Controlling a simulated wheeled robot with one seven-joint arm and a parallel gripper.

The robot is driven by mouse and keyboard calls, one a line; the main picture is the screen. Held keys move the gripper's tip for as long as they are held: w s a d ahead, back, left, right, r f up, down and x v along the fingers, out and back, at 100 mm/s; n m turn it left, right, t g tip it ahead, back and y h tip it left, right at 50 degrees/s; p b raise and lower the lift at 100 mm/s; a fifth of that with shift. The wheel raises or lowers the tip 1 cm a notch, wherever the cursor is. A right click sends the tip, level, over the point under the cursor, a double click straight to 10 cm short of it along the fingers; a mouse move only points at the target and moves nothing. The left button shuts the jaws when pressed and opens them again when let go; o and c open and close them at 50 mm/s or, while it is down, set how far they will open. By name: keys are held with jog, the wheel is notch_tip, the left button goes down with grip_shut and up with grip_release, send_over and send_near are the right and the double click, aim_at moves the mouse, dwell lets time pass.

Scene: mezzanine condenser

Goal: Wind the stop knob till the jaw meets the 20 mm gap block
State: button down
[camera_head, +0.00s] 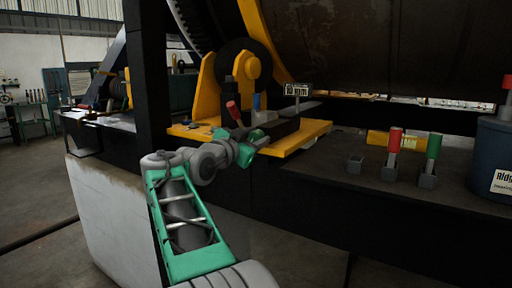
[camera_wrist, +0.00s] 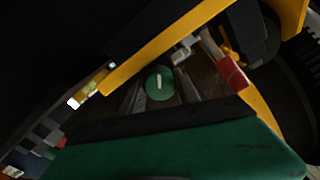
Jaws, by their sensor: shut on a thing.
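My gripper (camera_head: 257,140) is at the front of the yellow fixture plate (camera_head: 303,143). In the wrist view a round green knob (camera_wrist: 160,84) with a white mark sits between my dark fingers, which are shut on it.
A red-handled part (camera_head: 233,111) stands left of the blue block. A black post (camera_head: 148,80) rises at left.

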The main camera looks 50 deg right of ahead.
dwell(0.3)
jog(key=c, duration=0.9)
grip_release()
jog(key=shift+a, duration=0.15)
jog(key=a+b, duration=0.1)
jog(key=a, duration=0.6)
jog(key=shift+s+a, duration=0.25)
jog(key=shift+s, duration=0.2)
jog(key=shift+f, duration=0.1)
